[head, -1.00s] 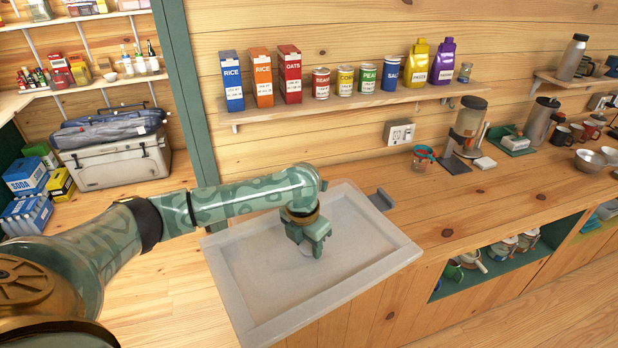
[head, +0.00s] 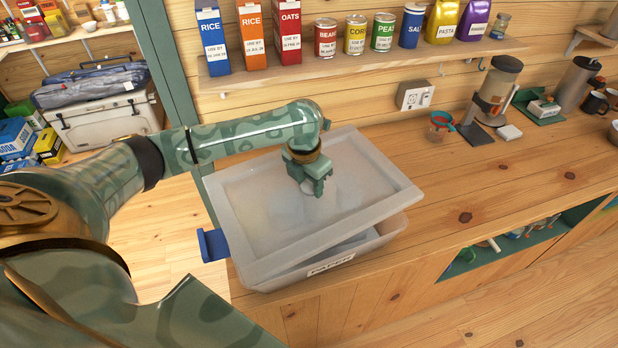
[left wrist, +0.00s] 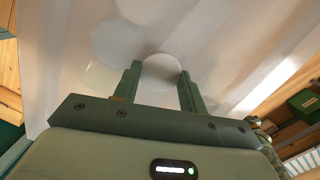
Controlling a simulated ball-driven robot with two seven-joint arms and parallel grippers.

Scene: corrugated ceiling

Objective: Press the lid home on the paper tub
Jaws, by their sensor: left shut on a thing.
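The translucent paper tub (head: 385,236) stands on the wooden counter with a "PAPER" label (head: 331,264) on its front. A blue latch (head: 212,245) sticks out at its left side. The pale lid (head: 255,212) lies over the tub, askew. A gap shows between lid and tub along the front, wider toward the right; the far side is hidden. My left gripper (head: 317,189) is shut on the round lid knob (head: 308,187) at the lid's middle. The left wrist view shows the knob (left wrist: 162,70) between the fingers (left wrist: 161,76). My right gripper is not in view.
A shelf (head: 350,65) with boxes, cans and bags runs along the wall behind. The counter (head: 480,180) right of the tub is clear.

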